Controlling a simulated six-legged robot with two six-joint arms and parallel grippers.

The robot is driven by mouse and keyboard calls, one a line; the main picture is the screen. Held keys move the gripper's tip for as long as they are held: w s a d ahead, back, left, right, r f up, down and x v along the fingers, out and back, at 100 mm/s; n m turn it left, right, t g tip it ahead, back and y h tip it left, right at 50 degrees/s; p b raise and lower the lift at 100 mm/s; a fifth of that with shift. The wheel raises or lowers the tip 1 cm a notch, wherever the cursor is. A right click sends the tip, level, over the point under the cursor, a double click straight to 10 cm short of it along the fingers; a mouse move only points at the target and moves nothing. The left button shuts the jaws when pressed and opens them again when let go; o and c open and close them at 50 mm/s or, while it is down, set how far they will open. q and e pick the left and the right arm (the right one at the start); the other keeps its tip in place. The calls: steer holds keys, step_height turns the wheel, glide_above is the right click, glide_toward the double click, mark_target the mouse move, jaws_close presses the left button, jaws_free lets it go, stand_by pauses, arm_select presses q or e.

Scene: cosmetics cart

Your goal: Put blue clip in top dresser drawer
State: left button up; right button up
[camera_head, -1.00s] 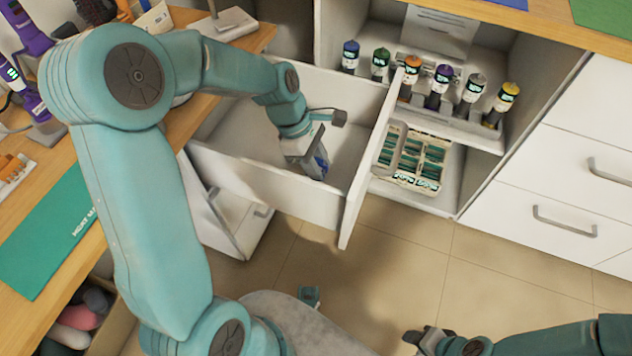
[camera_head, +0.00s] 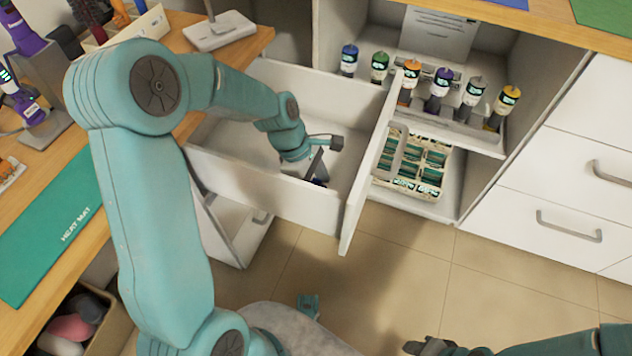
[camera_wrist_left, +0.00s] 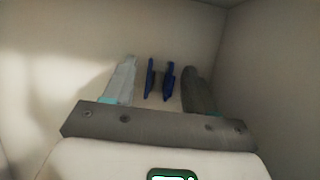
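The top dresser drawer (camera_head: 268,185) is pulled open in the head view, and my left gripper (camera_head: 318,172) reaches down inside it. In the left wrist view my left gripper (camera_wrist_left: 160,82) has its fingers apart. The blue clip (camera_wrist_left: 168,82) shows as two narrow blue pieces between the fingertips, with a gap on each side. The clip is low in the drawer; whether it touches the floor is not clear. In the head view the drawer's front wall hides most of it. My right gripper (camera_head: 428,346) is at the bottom edge, away from the drawer, its opening unclear.
A shelf with several coloured bottles (camera_head: 440,90) stands right of the drawer, above a basket (camera_head: 410,165) of small packs. The wooden table with a green heat mat (camera_head: 50,240) is at left. A lower drawer (camera_head: 235,225) is partly open.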

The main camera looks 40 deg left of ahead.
arm_select(q)
steer(key=p+v, duration=0.4)
steer(key=v, duration=0.8)
steer(key=shift+r, duration=0.1)
